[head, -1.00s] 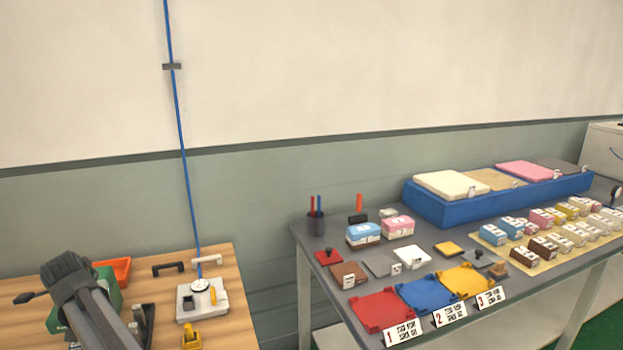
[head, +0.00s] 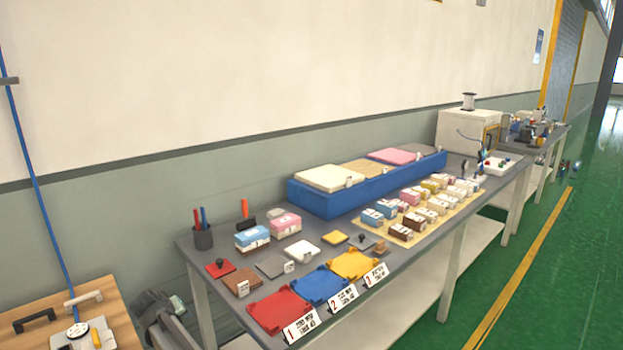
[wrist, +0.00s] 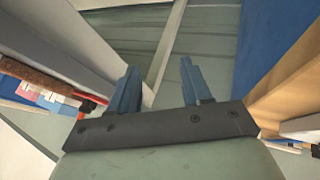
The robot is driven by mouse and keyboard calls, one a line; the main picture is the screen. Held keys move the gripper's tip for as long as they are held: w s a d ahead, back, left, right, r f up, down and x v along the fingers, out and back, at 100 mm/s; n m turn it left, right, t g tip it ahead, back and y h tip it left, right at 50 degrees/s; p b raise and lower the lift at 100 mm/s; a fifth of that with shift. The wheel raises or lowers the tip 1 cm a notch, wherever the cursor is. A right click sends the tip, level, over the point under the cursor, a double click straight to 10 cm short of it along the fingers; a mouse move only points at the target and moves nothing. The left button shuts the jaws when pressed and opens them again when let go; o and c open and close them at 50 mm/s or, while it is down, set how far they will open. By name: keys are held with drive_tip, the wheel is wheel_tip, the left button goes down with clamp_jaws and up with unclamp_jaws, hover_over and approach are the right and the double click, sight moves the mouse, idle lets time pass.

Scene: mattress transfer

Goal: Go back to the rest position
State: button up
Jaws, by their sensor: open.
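My gripper (wrist: 160,85) shows in the wrist view with two blue fingers apart and nothing between them. Behind the fingers are grey-green panels, with a table edge on each side. In the head view a grey part of my arm (head: 165,318) is low in the gap between the wooden table (head: 118,318) and the long grey table (head: 215,285). The fingers cannot be made out in the head view.
The grey table carries red (head: 280,308), blue (head: 320,286) and yellow (head: 353,264) trays, a blue bin (head: 335,202) with pads, and several small labelled blocks. A pen cup (head: 203,238) stands near its left end. Green floor (head: 540,280) is free at right.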

drive_tip(key=s+d+f+n+g+h, duration=0.1)
drive_tip(key=s+d+f+h, duration=0.3)
drive_tip(key=d+f, duration=0.75)
drive_tip(key=s+d+f+n+g+h, duration=0.1)
drive_tip(key=s+d+f+g+h, duration=0.1)
drive_tip(key=s+d+f, duration=0.65)
drive_tip(key=s+d+f+n+g+h, duration=0.1)
drive_tip(key=s+d+f+h, duration=0.15)
drive_tip(key=d+f, duration=1.15)
drive_tip(key=s+d+f+m+g+y, duration=0.1)
drive_tip(key=s+d+f+m+g, duration=0.15)
drive_tip(key=s+d, duration=0.45)
drive_tip(key=s+d+f+m+g, duration=0.2)
drive_tip(key=s+d+f+g, duration=0.2)
drive_tip(key=d, duration=0.6)
drive_tip(key=s+d+m+g+y, duration=0.2)
drive_tip(key=s+d+m+y, duration=0.1)
drive_tip(key=s, duration=0.6)
drive_tip(key=s+d+m+g+y, duration=0.1)
drive_tip(key=s+d+m+y, duration=0.3)
drive_tip(key=s, duration=0.5)
drive_tip(key=shift+d+r+g, duration=0.35)
drive_tip(key=shift+d+r, duration=0.05)
drive_tip(key=shift+d, duration=0.75)
